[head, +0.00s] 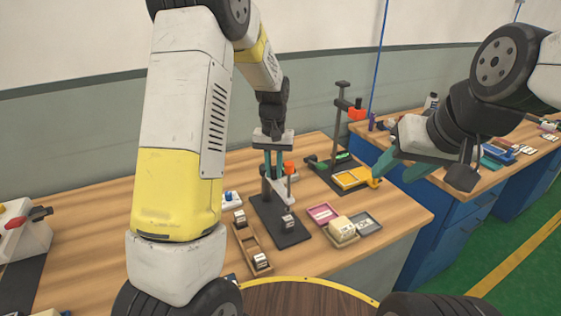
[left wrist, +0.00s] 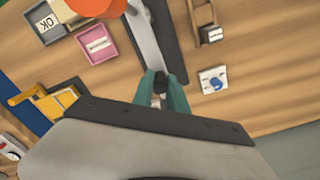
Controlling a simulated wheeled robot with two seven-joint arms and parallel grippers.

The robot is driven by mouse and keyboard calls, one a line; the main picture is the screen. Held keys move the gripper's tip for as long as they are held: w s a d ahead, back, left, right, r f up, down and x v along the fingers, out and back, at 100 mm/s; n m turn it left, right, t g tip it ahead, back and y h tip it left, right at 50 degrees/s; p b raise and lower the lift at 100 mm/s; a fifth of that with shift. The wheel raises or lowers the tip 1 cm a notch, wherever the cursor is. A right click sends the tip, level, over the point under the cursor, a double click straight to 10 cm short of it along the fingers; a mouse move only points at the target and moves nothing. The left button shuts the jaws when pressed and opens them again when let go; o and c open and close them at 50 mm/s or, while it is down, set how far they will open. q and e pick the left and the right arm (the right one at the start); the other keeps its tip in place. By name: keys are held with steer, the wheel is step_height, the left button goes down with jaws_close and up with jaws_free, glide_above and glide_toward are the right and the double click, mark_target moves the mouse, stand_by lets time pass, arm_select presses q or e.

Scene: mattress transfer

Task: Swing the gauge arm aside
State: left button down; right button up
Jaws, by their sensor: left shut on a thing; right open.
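The gauge stand has a flat dark base (head: 278,224) on the wooden table, with a small labelled block (head: 288,222) on it. Its light grey gauge arm (head: 282,192) with an orange end piece (head: 289,168) stands over the base. The gauge arm also shows in the left wrist view (left wrist: 146,38), with its orange piece (left wrist: 95,7) at the top. My left gripper (head: 273,174) points down at the stand; its teal fingers (left wrist: 162,92) are shut on the gauge arm's end, partly hidden between them. My right gripper (head: 402,170) is open and empty, off to the right.
A wooden rack (head: 248,246) lies left. A taller stand (head: 340,130) and yellow tray (head: 350,180) stand behind right. The table's left part is mostly clear.

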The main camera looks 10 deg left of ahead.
arm_select(q)
steer(key=shift+d, duration=0.1)
steer(key=w+d+n, duration=0.2)
steer(key=w+n, duration=0.5)
steer(key=n, duration=0.7)
steer(key=shift+d, duration=0.3)
stand_by(0.4)
steer(key=c, duration=1.3)
jaws_free()
